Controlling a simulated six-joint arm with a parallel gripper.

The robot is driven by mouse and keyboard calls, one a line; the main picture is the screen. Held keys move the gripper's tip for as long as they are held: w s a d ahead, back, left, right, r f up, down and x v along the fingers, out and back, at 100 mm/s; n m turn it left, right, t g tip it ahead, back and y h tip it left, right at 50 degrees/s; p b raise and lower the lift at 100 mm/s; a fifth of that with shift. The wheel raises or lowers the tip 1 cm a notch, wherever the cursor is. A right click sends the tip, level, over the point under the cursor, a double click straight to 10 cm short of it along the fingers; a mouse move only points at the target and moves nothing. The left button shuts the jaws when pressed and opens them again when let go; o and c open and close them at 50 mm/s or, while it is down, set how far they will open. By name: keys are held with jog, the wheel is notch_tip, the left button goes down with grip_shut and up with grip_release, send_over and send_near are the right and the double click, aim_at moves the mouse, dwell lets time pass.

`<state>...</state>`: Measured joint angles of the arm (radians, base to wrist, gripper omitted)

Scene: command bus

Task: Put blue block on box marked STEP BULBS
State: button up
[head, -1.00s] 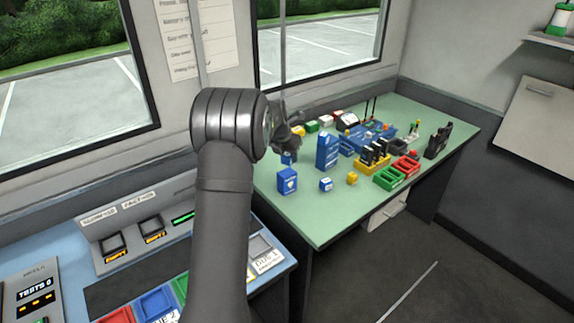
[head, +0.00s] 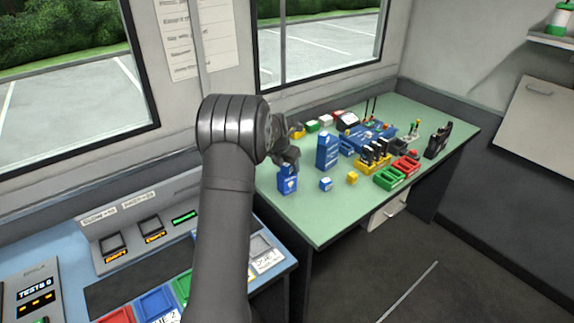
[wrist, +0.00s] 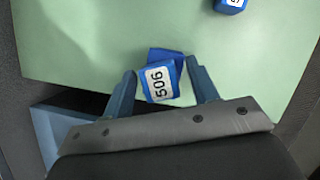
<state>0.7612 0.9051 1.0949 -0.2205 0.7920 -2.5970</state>
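The blue block (wrist: 161,82), with a white label reading 506, is between the two fingers of my gripper (wrist: 162,68) in the wrist view. A narrow gap shows on each side of the block, so the fingers look open around it. A darker blue box (wrist: 168,55) shows partly behind and under the block, which looks slightly turned on it. In the head view my gripper (head: 289,160) is right over the blue box (head: 287,184) with a white mark at the table's near left. Its lettering is too small to read, and the block is mostly hidden there.
A taller blue box (head: 327,152) stands to the right of my gripper. A small blue block (head: 326,184) and a yellow block (head: 352,178) lie nearby on the green table (head: 320,222). Yellow, green and red trays stand farther right. The table's front is clear.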

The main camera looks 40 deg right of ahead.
jog(key=v, duration=1.2)
jog(key=shift+r, duration=0.15)
jog(key=x, duration=1.2)
jog(key=shift+f, duration=0.3)
notch_tip(320, 180, up, 3)
jog(key=shift+r, duration=0.75)
